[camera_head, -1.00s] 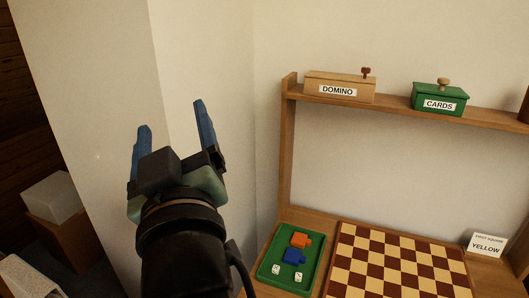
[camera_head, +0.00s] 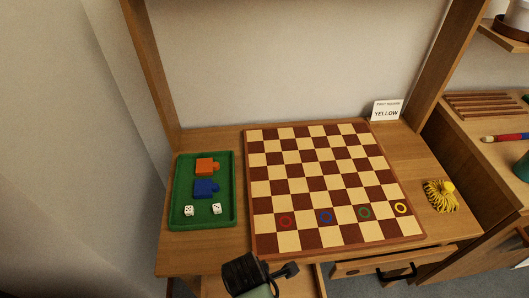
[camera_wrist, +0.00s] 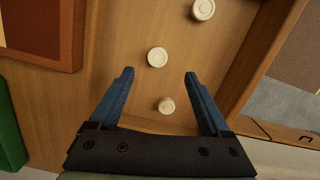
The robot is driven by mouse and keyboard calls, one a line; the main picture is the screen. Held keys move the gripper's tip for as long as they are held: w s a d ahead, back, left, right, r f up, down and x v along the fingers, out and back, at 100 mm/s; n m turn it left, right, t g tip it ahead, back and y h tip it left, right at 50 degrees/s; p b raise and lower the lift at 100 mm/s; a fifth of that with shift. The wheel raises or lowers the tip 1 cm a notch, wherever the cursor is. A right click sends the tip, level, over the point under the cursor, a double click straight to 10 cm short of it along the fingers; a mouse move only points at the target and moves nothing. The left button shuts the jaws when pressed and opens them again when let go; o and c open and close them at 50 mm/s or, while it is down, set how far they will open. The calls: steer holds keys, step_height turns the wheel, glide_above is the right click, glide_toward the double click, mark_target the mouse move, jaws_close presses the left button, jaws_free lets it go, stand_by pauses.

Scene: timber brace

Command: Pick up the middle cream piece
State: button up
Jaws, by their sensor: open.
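Three round cream pieces lie in a loose row on a wooden surface with a raised edge in the wrist view. The middle cream piece (camera_wrist: 157,57) lies just beyond my fingertips, about midway between their lines. Another cream piece (camera_wrist: 166,105) is closer, between my fingers in the picture. The third cream piece (camera_wrist: 203,9) is at the top edge of the picture. My gripper (camera_wrist: 159,73) is open, its two blue fingers apart and holding nothing.
The checkered board (camera_head: 333,249) lies on the desk, with a green tray (camera_head: 178,222) left of it. An open drawer (camera_head: 308,284) shows at the bottom of the head view. A closed drawer with a black handle (camera_head: 397,274) is to its right.

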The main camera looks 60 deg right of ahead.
steer(key=f, duration=0.3)
steer(key=f+b, duration=0.1)
steer(key=f, duration=0.2)
steer(key=f+b, duration=0.1)
steer(key=f, duration=0.2)
steer(key=shift+d, duration=0.35)
jaws_close()
steer(key=shift+r, duration=0.1)
